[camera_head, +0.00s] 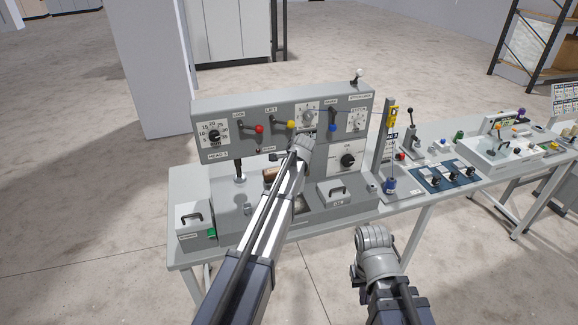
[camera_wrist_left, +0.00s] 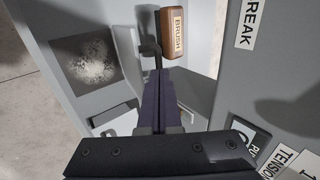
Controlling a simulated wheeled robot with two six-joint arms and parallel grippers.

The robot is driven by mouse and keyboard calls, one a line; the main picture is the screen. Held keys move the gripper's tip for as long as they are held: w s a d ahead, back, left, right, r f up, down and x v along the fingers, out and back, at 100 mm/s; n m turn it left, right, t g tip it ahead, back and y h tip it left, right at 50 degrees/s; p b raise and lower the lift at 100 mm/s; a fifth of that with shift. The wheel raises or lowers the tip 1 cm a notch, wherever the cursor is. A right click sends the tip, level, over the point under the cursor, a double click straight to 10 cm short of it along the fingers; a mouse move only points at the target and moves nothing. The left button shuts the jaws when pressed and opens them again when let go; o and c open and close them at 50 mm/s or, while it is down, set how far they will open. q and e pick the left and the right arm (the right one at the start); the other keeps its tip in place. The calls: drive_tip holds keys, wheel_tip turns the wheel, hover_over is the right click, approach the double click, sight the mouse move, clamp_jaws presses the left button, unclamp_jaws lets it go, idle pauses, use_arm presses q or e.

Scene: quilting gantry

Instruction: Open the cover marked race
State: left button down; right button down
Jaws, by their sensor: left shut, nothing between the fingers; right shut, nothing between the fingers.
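Two grey covers with dark handles show in the head view: one (camera_head: 193,222) at the left end of the machine, one (camera_head: 336,199) right of centre. Their small labels are too blurred for me to say which is marked race. In the left wrist view my left gripper (camera_wrist_left: 167,98) is shut and empty, close to a black bent handle-like piece (camera_wrist_left: 150,49). I cannot tell whether they touch. My right gripper (camera_head: 372,235) is shut and empty in front of the table.
A brown block marked BRUSH (camera_wrist_left: 178,34) lies beyond the left fingertips. A dark square with pale fluff (camera_wrist_left: 95,61) is left of them. The upright panel (camera_head: 234,116) with dials and coloured knobs stands behind. A blue switch panel (camera_head: 446,176) is right.

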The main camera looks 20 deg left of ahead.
use_arm(q)
drive_tip(key=p+v, duration=0.5)
drive_tip(key=v, duration=0.2)
drive_tip(key=s+d+f+n+g+h+b, duration=0.1)
drive_tip(key=s+d+f+b, duration=0.3)
drive_tip(key=s, duration=0.8)
drive_tip(key=s+d+f+n+g+h+b, duration=0.1)
drive_tip(key=s+d+f+n+g+b, duration=0.2)
drive_tip(key=s+d+f, duration=0.4)
drive_tip(key=s+d+f+n+g+h+b, duration=0.1)
drive_tip(key=s+d+f+b, duration=0.4)
drive_tip(key=s, duration=1.3)
drive_tip(key=shift+d+f+n+g+b, duration=0.4)
drive_tip(key=shift+d+n+g, duration=0.4)
drive_tip(key=shift+n, duration=0.4)
drive_tip(key=shift+s, duration=0.15)
